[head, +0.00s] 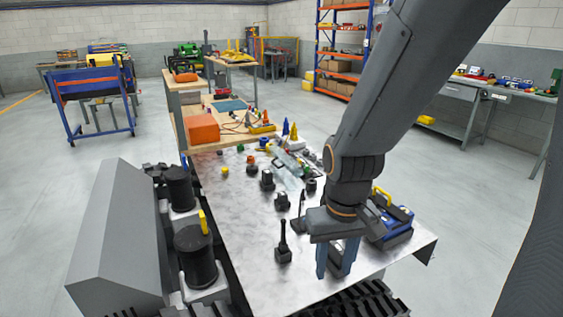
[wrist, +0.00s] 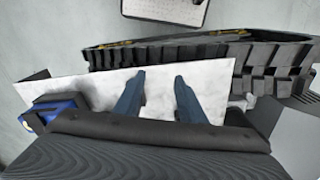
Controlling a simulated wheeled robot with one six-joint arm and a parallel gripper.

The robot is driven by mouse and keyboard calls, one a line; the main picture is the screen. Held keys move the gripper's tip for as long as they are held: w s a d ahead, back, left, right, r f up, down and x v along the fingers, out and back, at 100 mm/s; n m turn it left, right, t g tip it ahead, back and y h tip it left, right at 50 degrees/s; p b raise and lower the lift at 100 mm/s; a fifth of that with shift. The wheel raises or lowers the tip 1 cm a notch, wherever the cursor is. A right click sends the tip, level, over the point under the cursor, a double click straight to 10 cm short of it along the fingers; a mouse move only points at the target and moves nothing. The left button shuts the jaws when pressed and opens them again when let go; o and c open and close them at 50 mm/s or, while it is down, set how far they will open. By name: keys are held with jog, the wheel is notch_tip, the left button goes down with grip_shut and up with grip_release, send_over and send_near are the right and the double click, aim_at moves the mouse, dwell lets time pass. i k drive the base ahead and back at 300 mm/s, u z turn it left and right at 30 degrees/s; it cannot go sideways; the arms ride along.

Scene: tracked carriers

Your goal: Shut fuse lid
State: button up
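A clear, glassy panel (head: 287,175) stands tilted among small parts on the metal table. It may be the fuse lid, but it is too small to tell, and its hinge and fuse box are not clear. My gripper (head: 337,268) points down over the near right part of the table, nearer the front edge than the panel. In the wrist view my gripper (wrist: 158,82) shows two blue-grey fingers apart, with nothing between them. The clear panel is not in the wrist view.
The metal table (head: 225,225) carries several black knobs and a black upright lever (head: 283,243). A blue box with a yellow handle (head: 392,217) sits right of my arm. It also shows in the wrist view (wrist: 58,108). A black track (wrist: 200,60) runs beyond the table edge.

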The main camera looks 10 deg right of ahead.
aim_at(291, 170)
jog(key=u, duration=1.4)
jog(key=k, duration=1.25)
jog(key=z, duration=1.4)
jog(key=i, duration=1)
jog(key=z, duration=0.05)
